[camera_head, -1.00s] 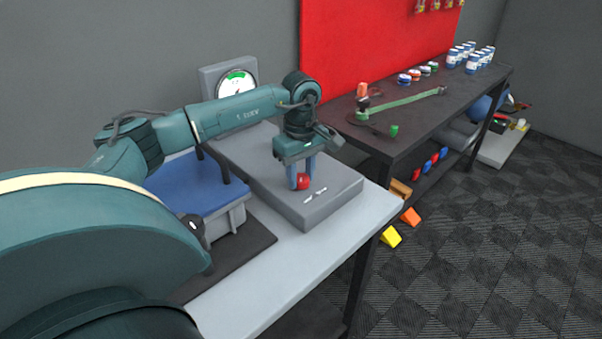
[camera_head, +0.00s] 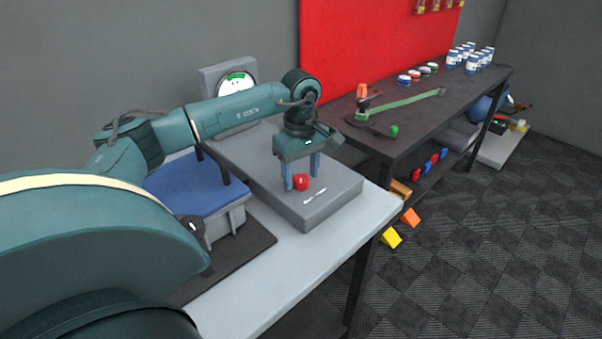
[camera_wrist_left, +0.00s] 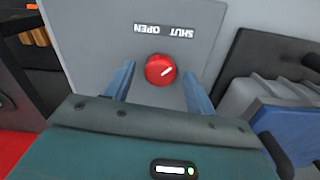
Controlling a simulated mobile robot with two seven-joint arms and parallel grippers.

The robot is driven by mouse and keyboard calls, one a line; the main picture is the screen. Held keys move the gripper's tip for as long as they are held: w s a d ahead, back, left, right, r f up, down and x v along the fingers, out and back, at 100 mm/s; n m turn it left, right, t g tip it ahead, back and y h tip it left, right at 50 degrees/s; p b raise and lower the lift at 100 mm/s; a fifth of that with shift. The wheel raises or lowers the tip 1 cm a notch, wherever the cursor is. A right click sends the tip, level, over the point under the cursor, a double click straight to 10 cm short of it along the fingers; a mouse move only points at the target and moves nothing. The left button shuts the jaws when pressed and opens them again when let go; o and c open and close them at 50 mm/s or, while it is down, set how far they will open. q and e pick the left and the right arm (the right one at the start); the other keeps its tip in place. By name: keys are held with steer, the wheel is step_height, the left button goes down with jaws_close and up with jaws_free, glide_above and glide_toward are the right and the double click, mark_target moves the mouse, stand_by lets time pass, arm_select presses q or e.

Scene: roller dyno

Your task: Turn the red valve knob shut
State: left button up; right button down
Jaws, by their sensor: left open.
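The red valve knob (camera_head: 301,182) sits on top of the grey box (camera_head: 335,196) on the light bench. In the left wrist view the round knob (camera_wrist_left: 160,69) carries a white pointer line, slanting toward the upper right of the picture. A dark label (camera_wrist_left: 163,31) reading SHUT and OPEN appears upside down above it. My left gripper (camera_head: 301,175) points down over the knob and is open, its two blue fingers standing apart on either side. In the wrist view the fingers (camera_wrist_left: 159,85) show clear gaps to the knob. My right gripper is out of view.
A round gauge (camera_head: 237,85) with a green band stands behind the box. A blue-topped unit (camera_head: 195,187) stands left of the box. A dark workbench (camera_head: 440,105) with several tins and tools is to the right.

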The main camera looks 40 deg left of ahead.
mark_target(301, 178)
arm_select(q)
step_height(301, 178, up, 13)
steer(key=shift+f, duration=0.15)
stand_by(0.7)
